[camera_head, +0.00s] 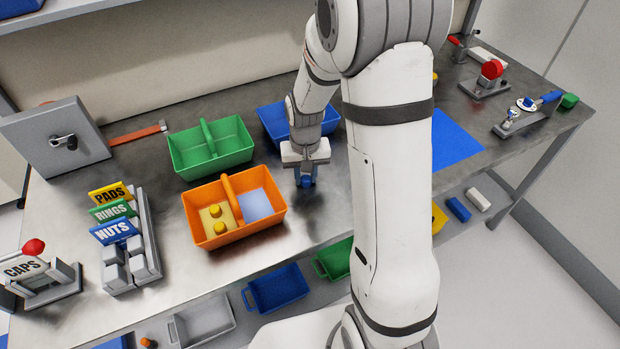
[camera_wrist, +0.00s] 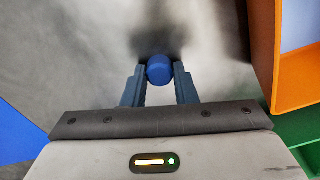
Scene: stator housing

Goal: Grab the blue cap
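The blue cap (camera_wrist: 159,69) is a small round piece between my fingertips in the wrist view. Both fingers of my gripper (camera_wrist: 160,84) touch or nearly touch its sides, with no clear gap, so the gripper looks shut on it. In the head view the cap (camera_head: 307,182) shows just under my gripper (camera_head: 306,170), which points down over the metal table, right of the orange bin. I cannot tell whether the cap rests on the table or is slightly above it.
The orange bin (camera_head: 213,242) with yellow pieces is close on the left. The green bin (camera_head: 190,165) and blue bin (camera_head: 270,124) stand behind. A blue mat (camera_head: 452,145) lies to the right. A CAPS-labelled stand (camera_head: 60,283) is at far left. Bare table lies around the cap.

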